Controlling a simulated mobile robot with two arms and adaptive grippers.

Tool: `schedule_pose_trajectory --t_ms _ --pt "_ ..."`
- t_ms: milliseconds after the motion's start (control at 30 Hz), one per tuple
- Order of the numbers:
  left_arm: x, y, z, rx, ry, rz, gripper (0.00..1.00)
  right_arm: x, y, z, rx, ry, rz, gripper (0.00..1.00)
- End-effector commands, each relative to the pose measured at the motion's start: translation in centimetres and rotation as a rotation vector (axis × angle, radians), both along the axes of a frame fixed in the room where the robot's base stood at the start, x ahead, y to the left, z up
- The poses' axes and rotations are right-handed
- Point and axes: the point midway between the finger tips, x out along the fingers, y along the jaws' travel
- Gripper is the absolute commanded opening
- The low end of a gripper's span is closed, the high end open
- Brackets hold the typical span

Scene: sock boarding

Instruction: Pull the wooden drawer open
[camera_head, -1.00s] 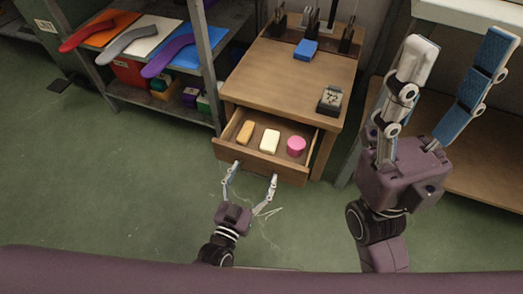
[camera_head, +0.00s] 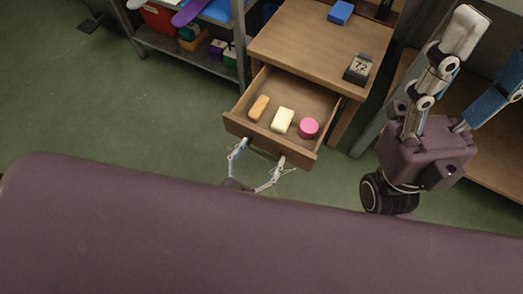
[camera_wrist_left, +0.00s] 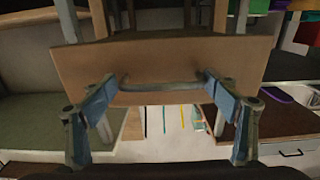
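The wooden drawer (camera_head: 236,125) stands well out of the wooden cabinet (camera_head: 300,40). It holds an orange-tan bar, a cream bar and a pink round piece. My left gripper (camera_head: 262,150) is at the drawer's front from below in the head view. In the left wrist view, the gripper (camera_wrist_left: 165,85) has its fingers spread, one at each end of the drawer's bar handle (camera_wrist_left: 165,86), and appears to clasp it lengthwise; exact contact is hard to see. My right gripper (camera_head: 490,48) is raised at the right, fingers wide apart and empty.
A metal shelf (camera_head: 240,45) with coloured boxes stands left of the cabinet. A dark block marked 72 (camera_head: 358,68) and a blue block (camera_head: 341,12) are on the cabinet top. A wooden bench (camera_head: 470,165) lies at the right. Green floor (camera_head: 110,120) is free at the left.

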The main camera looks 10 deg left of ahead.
Motion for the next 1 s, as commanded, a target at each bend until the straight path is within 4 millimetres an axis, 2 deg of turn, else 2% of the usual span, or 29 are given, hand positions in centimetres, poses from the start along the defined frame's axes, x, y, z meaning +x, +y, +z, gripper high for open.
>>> schedule_pose_trajectory --t_ms 333,500,1000 --pt "0.0 0.0 0.0 -0.001 0.003 0.0 0.85 0.0 0.0 0.1 0.002 -0.003 -0.001 0.55" --pt "-0.1 0.0 0.7 -0.003 0.002 0.001 0.85 0.0 -0.1 0.1 0.002 -0.003 -0.001 0.55" --pt "-0.1 -0.1 8.0 -0.003 0.002 0.0 0.85 0.0 0.0 0.0 0.0 -0.001 -0.001 0.55"
